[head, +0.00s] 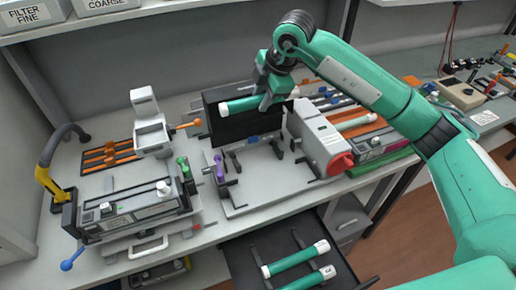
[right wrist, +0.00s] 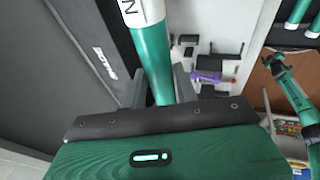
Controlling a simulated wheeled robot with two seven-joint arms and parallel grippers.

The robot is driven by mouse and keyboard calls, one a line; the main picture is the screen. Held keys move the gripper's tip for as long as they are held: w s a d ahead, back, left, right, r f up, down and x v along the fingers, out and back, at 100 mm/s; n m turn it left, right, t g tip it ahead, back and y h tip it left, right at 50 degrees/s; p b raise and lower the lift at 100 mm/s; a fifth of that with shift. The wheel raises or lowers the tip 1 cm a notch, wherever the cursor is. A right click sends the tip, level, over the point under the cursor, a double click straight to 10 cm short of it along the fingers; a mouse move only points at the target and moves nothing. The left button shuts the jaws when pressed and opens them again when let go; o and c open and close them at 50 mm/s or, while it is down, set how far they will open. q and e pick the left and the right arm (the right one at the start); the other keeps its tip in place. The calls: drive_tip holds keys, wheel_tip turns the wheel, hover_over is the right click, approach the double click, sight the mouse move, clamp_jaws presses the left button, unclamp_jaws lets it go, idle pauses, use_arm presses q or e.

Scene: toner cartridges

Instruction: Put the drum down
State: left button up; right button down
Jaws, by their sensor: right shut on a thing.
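My right gripper (head: 264,98) is shut on a green drum (head: 240,105) with white ends. It holds the drum roughly level in front of the upright black panel (head: 212,98) at the back of the bench; whether they touch I cannot tell. In the right wrist view the drum (right wrist: 152,60) runs up from between the two fingers, its white end (right wrist: 140,12) at the top edge. Two similar drums (head: 295,259) lie in the open dark drawer (head: 250,274). A small green arm in the right wrist view seems to be my left; its gripper (right wrist: 273,62) is too small to read.
A grey platform (head: 245,190) with dark brackets and a purple part lies below the drum. A grey unit with a red knob (head: 340,163) stands to its right. A cartridge fixture (head: 130,210) and a white stand (head: 150,130) are at left.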

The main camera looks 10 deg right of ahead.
wheel_tip(320, 180, down, 19)
drive_tip(key=p, duration=0.4)
drive_tip(key=shift+s+d+r, duration=0.1)
drive_tip(key=shift+r, duration=0.1)
drive_tip(key=shift+f, duration=0.15)
drive_tip(key=shift+f, duration=0.25)
drive_tip(key=c, duration=1.1)
unclamp_jaws()
drive_tip(key=shift+o, duration=0.2)
